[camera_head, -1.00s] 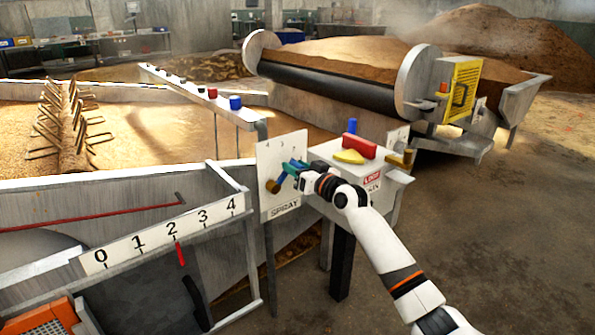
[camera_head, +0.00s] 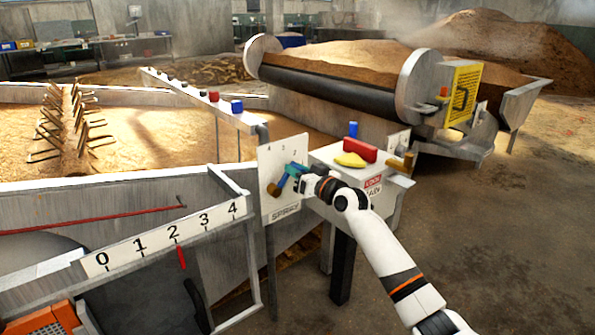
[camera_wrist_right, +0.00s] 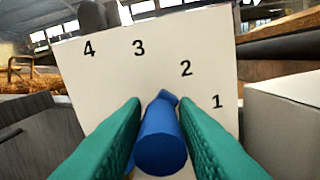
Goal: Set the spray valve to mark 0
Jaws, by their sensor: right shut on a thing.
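The spray valve's white panel (camera_head: 270,158), lettered SPRAY, stands upright in the middle of the head view. Its blue lever (camera_head: 280,183) angles up and right from a brass-coloured hub (camera_head: 272,189). My right gripper (camera_head: 293,169) has its green fingers at the lever's upper end. In the right wrist view the fingers (camera_wrist_right: 161,103) are shut on the blue lever (camera_wrist_right: 160,140), one on each side. Marks 4, 3, 2 and 1 show on the panel (camera_wrist_right: 110,75); the lever's visible far tip lies nearest 2. No mark 0 shows on this panel. My left gripper is out of view.
A grey box (camera_head: 385,190) with a red block (camera_head: 360,149) and yellow piece (camera_head: 350,160) stands just right of the panel. A separate 0-to-4 scale (camera_head: 150,240) with a red pointer (camera_head: 181,257) is at lower left. Open floor lies at right.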

